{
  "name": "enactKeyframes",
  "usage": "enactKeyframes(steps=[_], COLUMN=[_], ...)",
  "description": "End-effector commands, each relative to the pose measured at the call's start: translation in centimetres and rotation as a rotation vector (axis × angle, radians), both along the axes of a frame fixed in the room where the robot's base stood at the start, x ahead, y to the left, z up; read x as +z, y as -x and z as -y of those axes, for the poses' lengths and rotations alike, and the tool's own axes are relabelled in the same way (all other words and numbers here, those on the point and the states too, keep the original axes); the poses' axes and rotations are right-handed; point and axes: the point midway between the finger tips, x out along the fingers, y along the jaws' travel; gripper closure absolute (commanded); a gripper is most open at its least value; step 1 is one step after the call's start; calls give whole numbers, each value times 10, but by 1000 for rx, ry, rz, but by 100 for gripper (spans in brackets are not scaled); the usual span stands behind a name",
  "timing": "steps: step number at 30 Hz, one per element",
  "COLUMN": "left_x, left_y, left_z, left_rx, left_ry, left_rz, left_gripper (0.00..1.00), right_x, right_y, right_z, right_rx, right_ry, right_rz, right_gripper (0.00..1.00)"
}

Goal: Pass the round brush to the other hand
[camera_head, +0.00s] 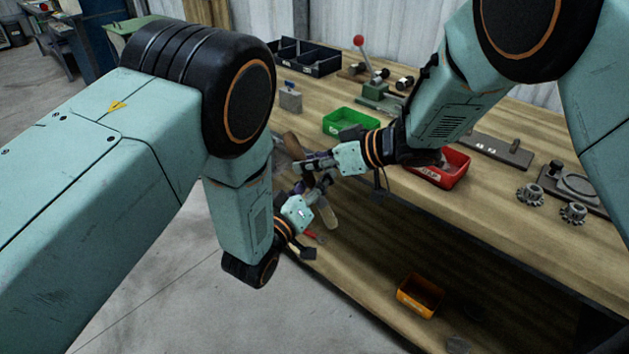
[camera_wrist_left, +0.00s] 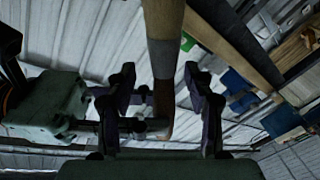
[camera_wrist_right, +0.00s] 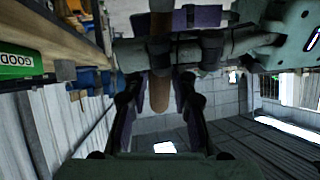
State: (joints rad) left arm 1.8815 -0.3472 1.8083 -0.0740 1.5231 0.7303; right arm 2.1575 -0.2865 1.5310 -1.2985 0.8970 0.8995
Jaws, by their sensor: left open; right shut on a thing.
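The round brush shows in the head view as a brown rod, partly hidden between my two grippers, with its tan lower end (camera_head: 328,216) below them. In the left wrist view the brush (camera_wrist_left: 163,55) has a wooden part, a grey band and a darker end. My right gripper (camera_head: 309,165) is shut on the brush; its fingers (camera_wrist_right: 160,100) flank the rod in the right wrist view. My left gripper (camera_head: 320,184) is open, close below the right one. In the left wrist view the brush lies between its spread fingers (camera_wrist_left: 162,95); I cannot tell if they touch it.
Both grippers are at the workbench's near edge. On the bench stand a green bin (camera_head: 350,122), a red bin (camera_head: 440,170), a black divided tray (camera_head: 305,57) and metal gears (camera_head: 530,197). An orange bin (camera_head: 420,295) sits on the lower shelf. Floor is open at left.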

Motion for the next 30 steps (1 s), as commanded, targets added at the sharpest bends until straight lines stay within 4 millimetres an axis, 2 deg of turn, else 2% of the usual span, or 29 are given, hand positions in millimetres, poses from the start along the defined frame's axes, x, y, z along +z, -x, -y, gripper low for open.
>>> enactKeyframes(steps=[7,25,28,29,30], left_x=[0,1,1,2,2], left_y=[-1,0,0,0,0], left_z=[0,2,2,2,2], left_rx=[0,-4,-7,-7,-7], left_ry=[0,-1,0,-1,-1], left_rz=[0,3,5,6,6], left_gripper=[47,98,100,100,100], right_x=[0,0,0,0,0], right_y=[0,0,0,-1,-1], right_z=[0,0,0,0,0], right_rx=[0,-1,-2,-2,-1], right_ry=[-1,0,1,1,0], right_rz=[0,0,1,1,0], right_gripper=[100,100,100,73,70])
